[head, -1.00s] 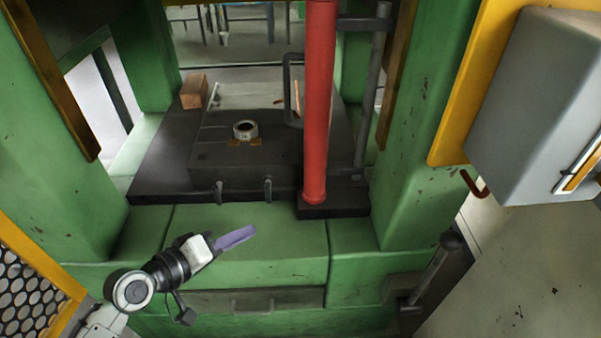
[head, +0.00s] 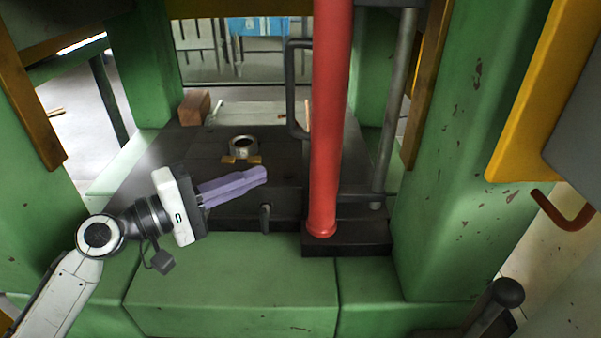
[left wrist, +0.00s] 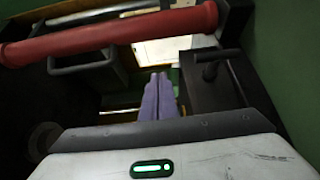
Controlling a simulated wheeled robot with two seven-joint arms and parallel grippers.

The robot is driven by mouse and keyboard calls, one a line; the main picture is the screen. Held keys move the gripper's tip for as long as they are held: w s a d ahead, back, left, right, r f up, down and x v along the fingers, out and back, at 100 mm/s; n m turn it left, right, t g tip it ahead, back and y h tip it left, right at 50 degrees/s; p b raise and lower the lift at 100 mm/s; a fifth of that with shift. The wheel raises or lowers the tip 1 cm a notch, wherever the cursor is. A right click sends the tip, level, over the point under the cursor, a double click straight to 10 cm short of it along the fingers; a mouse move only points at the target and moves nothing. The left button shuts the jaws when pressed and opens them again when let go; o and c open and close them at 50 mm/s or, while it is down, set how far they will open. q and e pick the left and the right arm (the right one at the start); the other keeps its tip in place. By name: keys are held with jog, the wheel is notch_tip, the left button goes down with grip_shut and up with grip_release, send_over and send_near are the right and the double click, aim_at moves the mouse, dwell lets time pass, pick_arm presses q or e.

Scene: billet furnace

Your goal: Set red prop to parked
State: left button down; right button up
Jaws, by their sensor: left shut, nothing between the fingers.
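The red prop (head: 326,120) is a thick red post standing upright on a dark block (head: 350,236) at the front right of the press bed. A black looped handle (head: 291,88) is on its left side. It also shows in the left wrist view (left wrist: 110,33), lying across the upper part of that picture. My left gripper (head: 266,174) has purple fingers, shut and empty, over the front of the dark bed, to the left of the prop and apart from it. In the left wrist view the fingertips (left wrist: 160,78) point towards the area below the prop. My right gripper is not in view.
The dark bed (head: 150,185) carries a metal ring (head: 243,146) and a brown block (head: 194,107). Green columns (head: 445,150) stand on both sides. A grey rod (head: 396,110) stands right of the prop. A black-knobbed lever (head: 508,292) is at lower right. A red-brown hook (head: 565,215) hangs at right.

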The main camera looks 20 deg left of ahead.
pick_arm(q)
jog(key=x, duration=0.9)
jog(key=shift+w, duration=0.1)
jog(key=shift+d, duration=0.4)
jog(key=shift+s+d, duration=0.4)
jog(key=shift+s, duration=0.35)
jog(key=shift+s+d, duration=0.4)
jog(key=shift+s, duration=0.4)
